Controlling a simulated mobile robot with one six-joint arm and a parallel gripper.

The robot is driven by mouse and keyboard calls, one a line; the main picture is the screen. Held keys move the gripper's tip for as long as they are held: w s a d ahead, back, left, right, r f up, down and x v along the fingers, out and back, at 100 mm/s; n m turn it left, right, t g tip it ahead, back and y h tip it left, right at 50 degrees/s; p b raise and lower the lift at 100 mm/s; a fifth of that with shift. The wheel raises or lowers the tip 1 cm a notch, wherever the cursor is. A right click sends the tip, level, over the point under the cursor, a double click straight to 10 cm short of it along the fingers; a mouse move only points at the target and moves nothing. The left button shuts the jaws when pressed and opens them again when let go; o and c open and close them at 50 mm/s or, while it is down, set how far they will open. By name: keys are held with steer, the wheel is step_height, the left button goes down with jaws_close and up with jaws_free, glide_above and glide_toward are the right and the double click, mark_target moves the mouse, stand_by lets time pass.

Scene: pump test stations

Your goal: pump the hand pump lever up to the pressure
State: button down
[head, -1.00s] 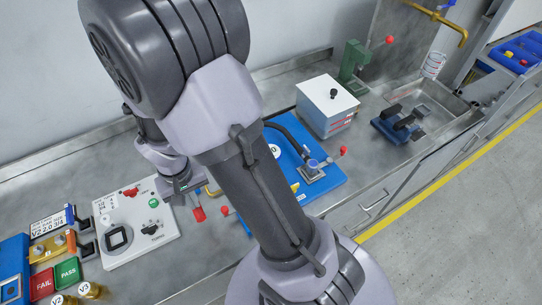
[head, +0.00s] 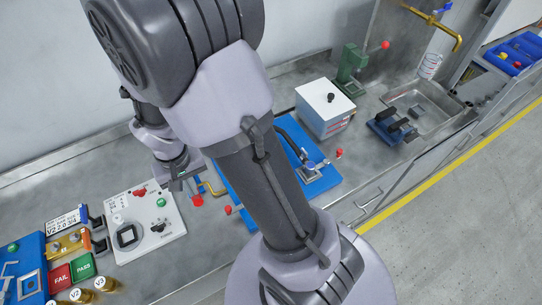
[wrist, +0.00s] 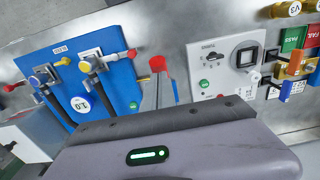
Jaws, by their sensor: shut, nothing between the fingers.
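The red-ended lever (head: 197,201) shows between the white panel and the blue board in the head view. Its red grip also shows in the wrist view (wrist: 157,64). My gripper (head: 184,177) is shut and empty, close to the red grip in the head view. In the wrist view its fingers (wrist: 158,88) point at the red grip and overlap its lower part. I cannot tell whether they touch it. A round white gauge (wrist: 80,104) sits on the blue board; its needle is too small to read. The lever's pivot is hidden.
The blue board (wrist: 118,75) carries valves with red knobs and hoses. A white panel (head: 120,212) stands beside the lever, with PASS and FAIL blocks (head: 83,265) to its left. A white box (head: 325,105), a green press (head: 350,65) and a sink stand at the right.

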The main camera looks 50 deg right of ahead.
steer(key=shift+r, duration=0.1)
step_height(320, 180, up, 5)
steer(key=p, duration=0.4)
steer(key=shift+b, duration=0.4)
steer(key=b, duration=0.2)
steer(key=shift+a+t+b, duration=0.15)
steer(key=shift+t+b, duration=0.15)
steer(key=shift+b, duration=0.05)
steer(key=s+a+t+y+b, duration=0.1)
steer(key=s+t+b, duration=0.1)
steer(key=s+b, duration=0.4)
steer(key=s+a+t+y+b, duration=0.1)
steer(key=s+a+t+b, duration=0.1)
steer(key=s+b, duration=0.4)
steer(key=t+b, duration=0.1)
steer(key=b, duration=0.4)
steer(key=shift+s+a+r+m+b, duration=0.3)
steer(key=shift+s+m, duration=0.1)
